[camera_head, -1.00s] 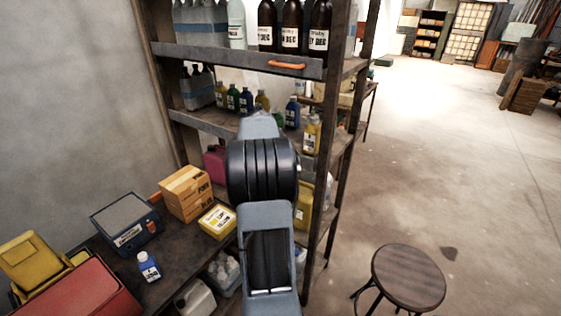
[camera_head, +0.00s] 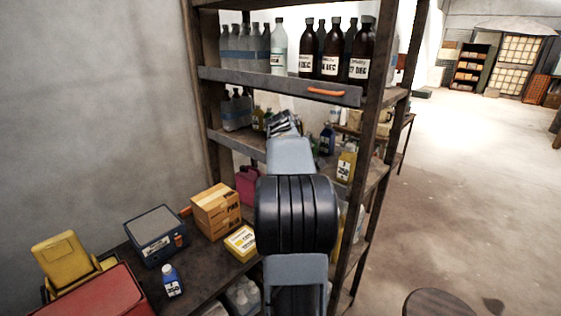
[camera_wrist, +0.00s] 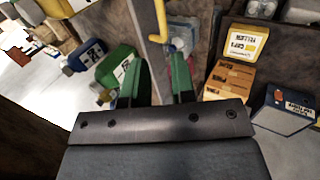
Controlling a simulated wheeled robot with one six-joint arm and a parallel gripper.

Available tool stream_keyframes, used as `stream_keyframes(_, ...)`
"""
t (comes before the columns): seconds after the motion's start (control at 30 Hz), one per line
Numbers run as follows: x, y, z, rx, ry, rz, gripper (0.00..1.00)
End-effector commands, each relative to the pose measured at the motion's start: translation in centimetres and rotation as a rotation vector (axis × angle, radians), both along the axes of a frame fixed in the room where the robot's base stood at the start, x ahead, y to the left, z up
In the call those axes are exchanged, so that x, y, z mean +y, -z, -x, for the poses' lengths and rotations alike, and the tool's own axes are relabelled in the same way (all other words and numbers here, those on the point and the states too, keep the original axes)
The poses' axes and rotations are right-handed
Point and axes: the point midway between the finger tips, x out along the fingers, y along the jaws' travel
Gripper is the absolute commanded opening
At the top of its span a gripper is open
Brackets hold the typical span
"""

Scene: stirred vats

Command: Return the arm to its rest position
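My arm reaches up the middle of the head view, in front of the shelf rack (camera_head: 275,86). My gripper (camera_head: 284,123) shows small at its far end, in front of the middle shelf level. In the wrist view its two green fingers (camera_wrist: 157,82) stand apart with nothing held between them. A green container (camera_wrist: 116,68) lies just beyond the left finger in that view; I cannot tell whether they touch.
Brown bottles (camera_head: 331,55) stand on the upper shelf. A stool (camera_head: 440,304) stands right; floor beyond is open.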

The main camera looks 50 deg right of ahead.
Motion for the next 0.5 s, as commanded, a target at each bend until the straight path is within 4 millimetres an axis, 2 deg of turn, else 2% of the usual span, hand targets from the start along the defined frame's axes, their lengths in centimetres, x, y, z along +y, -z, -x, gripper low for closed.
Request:
stream_keyframes(0.37,0.0,0.0,-0.1,-0.028,0.037,0.002,0.24)
stream_keyframes(0.43,0.4,1.2,-0.2,-0.074,0.097,-0.026,0.24)
stream_keyframes(0.5,1.9,3.7,0.2,-0.115,0.177,-0.088,0.24)
